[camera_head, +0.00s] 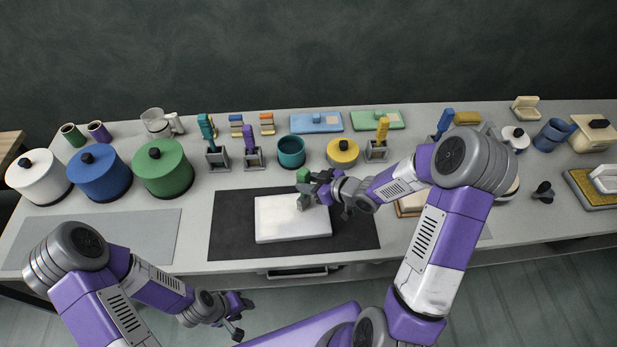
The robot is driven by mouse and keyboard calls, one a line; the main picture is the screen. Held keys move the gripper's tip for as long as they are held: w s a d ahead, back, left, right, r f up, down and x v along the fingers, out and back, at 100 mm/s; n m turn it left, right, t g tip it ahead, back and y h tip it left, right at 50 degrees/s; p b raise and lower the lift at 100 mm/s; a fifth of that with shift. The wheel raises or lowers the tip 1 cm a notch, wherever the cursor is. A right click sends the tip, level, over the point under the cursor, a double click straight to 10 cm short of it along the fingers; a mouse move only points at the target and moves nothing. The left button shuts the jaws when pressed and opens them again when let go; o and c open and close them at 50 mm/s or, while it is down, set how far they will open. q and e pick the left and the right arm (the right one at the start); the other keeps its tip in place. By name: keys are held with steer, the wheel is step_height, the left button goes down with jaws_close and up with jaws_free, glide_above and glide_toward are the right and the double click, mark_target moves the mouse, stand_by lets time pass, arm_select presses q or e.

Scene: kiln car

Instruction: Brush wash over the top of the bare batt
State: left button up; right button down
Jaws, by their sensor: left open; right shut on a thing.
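A pale rectangular batt (285,228) lies flat on a dark mat (228,225) in the middle of the table. Its visible top looks evenly white; I cannot tell whether any of it carries wash. My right gripper (312,188) is shut on a brush with a green handle (303,176). The brush is roughly upright, with its grey lower end over the batt's upper right part; I cannot tell if it touches. My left gripper (238,314) is open and empty, in front of the table's front edge. A teal pot (291,151) stands behind the mat.
Several holders with coloured-handled tools, such as a purple one (250,142) and a yellow one (382,130), stand behind the mat. White, blue and green lidded pots (163,170) stand at left. A grey mat (130,232) is bare.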

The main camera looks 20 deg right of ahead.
steer(key=shift+s, duration=0.25)
steer(key=shift+a, duration=0.1)
steer(key=s+a+b, duration=0.3)
steer(key=a+b, duration=0.1)
steer(key=a, duration=0.1)
stand_by(0.5)
steer(key=shift+s, duration=0.1)
steer(key=s+a+b, duration=0.3)
steer(key=a+b, duration=0.2)
steer(key=b, duration=0.4)
stand_by(0.6)
